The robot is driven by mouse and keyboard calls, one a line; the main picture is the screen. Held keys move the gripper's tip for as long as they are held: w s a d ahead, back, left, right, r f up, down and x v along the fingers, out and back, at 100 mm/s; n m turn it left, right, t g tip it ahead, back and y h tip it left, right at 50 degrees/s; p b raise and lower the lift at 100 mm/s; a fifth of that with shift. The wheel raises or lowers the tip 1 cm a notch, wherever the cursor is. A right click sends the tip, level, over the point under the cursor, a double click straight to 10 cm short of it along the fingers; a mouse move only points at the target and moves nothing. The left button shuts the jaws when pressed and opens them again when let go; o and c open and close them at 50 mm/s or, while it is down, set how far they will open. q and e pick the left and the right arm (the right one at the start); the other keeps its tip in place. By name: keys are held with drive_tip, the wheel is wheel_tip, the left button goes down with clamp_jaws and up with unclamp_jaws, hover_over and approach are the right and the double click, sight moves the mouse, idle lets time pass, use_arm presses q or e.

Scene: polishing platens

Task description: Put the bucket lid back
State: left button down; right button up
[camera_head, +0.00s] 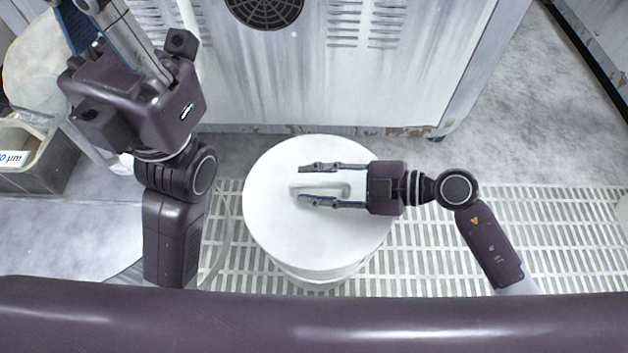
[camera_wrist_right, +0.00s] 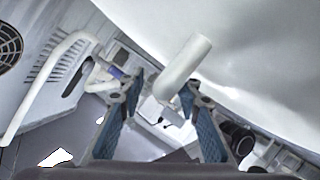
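The white round lid (camera_head: 275,225) lies over the white bucket (camera_head: 318,281), whose side shows just below the lid's near edge. I cannot tell whether it is fully seated. Its bar handle (camera_head: 322,186) stands at the middle; the handle also shows in the right wrist view (camera_wrist_right: 186,65), with the lid's pale surface (camera_wrist_right: 235,50) beside it. My right gripper (camera_head: 318,184) reaches in from the right, its fingers apart on either side of the handle, with gaps visible. My left gripper (camera_head: 105,28) is at the upper left, its tips cut off by the frame.
A stained white machine cabinet (camera_head: 330,90) with vents stands behind the bucket. Pale slatted grating (camera_head: 480,230) covers the floor around it, clear to the right. A grey bin (camera_head: 50,165) with a label is at the far left.

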drive_tip(key=shift+d, duration=0.1)
drive_tip(key=v, duration=1.1)
drive_tip(key=shift+s+d+r, duration=0.1)
drive_tip(key=shift+d+r, duration=0.05)
drive_tip(key=shift+d, duration=0.25)
drive_tip(key=shift+r, duration=0.1)
